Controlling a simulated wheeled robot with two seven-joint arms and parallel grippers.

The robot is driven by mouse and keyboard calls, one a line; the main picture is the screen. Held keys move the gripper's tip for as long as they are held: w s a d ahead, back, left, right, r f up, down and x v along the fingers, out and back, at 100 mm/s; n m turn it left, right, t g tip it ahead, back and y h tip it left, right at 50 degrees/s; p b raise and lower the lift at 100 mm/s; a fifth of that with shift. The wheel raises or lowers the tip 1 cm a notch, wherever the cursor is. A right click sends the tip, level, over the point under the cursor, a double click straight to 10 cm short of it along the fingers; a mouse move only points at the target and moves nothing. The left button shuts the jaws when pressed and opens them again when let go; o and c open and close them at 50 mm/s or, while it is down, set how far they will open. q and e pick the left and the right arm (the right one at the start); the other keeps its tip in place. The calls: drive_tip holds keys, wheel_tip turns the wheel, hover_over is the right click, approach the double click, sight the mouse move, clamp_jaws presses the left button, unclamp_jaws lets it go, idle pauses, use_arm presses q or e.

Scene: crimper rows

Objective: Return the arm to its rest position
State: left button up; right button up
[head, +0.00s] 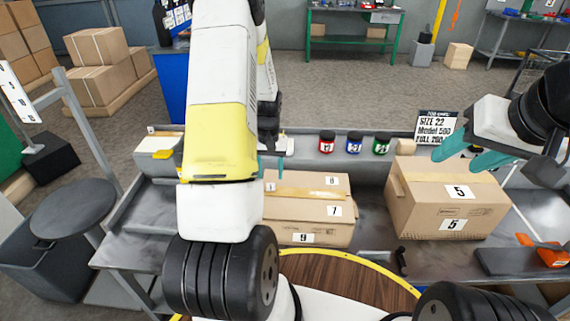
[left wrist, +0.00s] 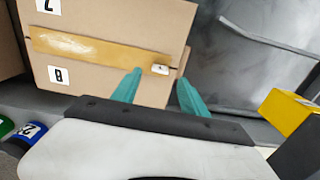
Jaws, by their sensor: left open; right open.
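My left gripper (head: 268,166) is mostly hidden behind my left arm in the head view, beside the back left of a cardboard box. In the left wrist view its two teal fingers (left wrist: 158,88) are spread with nothing between them. The numbered, taped box (left wrist: 90,80) shows just beyond the fingertips; whether they touch it cannot be told. My right gripper (head: 468,154) is at the upper right of the head view, open and empty, above and behind the right-hand box.
The numbered cardboard box (head: 318,232) and a box labelled 5 (head: 443,205) stand on the grey bench. Red (head: 326,142), blue (head: 354,142) and green (head: 381,143) jars line the back. A sign (head: 435,127) stands behind. An orange tool (head: 548,253) lies right.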

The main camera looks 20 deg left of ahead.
use_arm(q)
drive_tip(key=shift+r, duration=0.85)
drive_tip(key=shift+d+r, duration=0.1)
drive_tip(key=shift+r, duration=0.15)
drive_tip(key=s+d+r+m+t, duration=0.1)
drive_tip(key=s+d+r+t, duration=0.2)
drive_tip(key=r, duration=0.7)
drive_tip(key=s+d+r, duration=0.3)
drive_tip(key=d+r, duration=0.1)
drive_tip(key=r, duration=0.6)
drive_tip(key=s+d+r+m+t+h, duration=0.1)
drive_tip(key=s+d+r, duration=0.2)
drive_tip(key=s, duration=0.4)
drive_tip(key=s+d+r+m+t+h, duration=0.1)
drive_tip(key=s+d+r+t, duration=0.1)
drive_tip(key=s+r, duration=0.4)
drive_tip(key=shift+s+d+r, duration=0.3)
drive_tip(key=shift+s+d, duration=0.6)
drive_tip(key=shift+s, duration=0.3)
